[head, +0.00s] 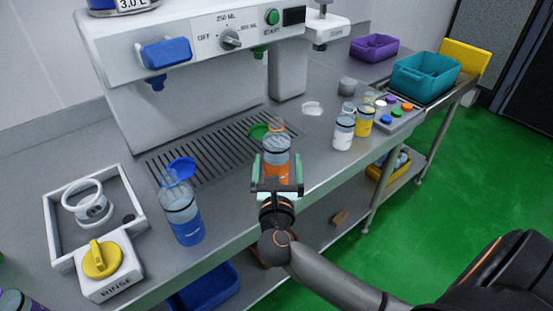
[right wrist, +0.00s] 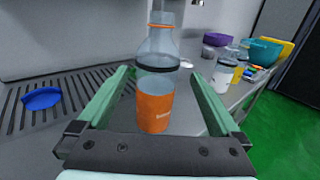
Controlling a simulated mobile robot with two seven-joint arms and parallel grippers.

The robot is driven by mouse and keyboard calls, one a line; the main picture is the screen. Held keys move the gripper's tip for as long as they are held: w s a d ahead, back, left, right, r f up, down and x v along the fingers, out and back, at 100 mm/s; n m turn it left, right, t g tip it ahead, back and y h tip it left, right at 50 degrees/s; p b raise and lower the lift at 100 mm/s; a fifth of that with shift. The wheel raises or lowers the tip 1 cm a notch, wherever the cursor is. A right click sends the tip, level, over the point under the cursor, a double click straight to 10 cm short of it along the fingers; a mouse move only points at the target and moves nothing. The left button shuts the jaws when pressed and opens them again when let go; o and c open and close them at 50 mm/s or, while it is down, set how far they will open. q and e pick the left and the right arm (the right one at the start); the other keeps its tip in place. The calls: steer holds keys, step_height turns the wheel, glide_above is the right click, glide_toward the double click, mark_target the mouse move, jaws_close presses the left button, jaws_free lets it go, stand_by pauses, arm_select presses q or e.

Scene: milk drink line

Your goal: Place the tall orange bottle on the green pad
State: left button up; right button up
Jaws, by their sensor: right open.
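The tall orange bottle (head: 277,174), clear on top with a dark band and an orange lower part, stands upright near the counter's front edge. It also shows in the right wrist view (right wrist: 155,105). My right gripper (head: 277,170) is open, with its pale green fingers on either side of the bottle. The right wrist view shows gaps between both fingers (right wrist: 162,88) and the bottle. The green pad (head: 258,131) lies behind the bottle in the head view, below the green nozzle, and is partly hidden by it. My left gripper is out of view.
A blue bottle (head: 185,222) stands left, before a blue pad (head: 180,168). A rinse station (head: 97,264) is at far left. Small white and yellow bottles (head: 344,133), a tray of coloured caps (head: 405,119) and a teal bin (head: 424,78) are right. The dispenser (head: 195,50) overhangs the slotted grate.

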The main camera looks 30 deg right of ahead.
mark_target(276, 152)
steer(key=b+x, duration=0.1)
steer(key=x, duration=0.5)
steer(key=shift+w, duration=0.3)
jaws_close()
stand_by(0.6)
steer(key=shift+r, duration=0.15)
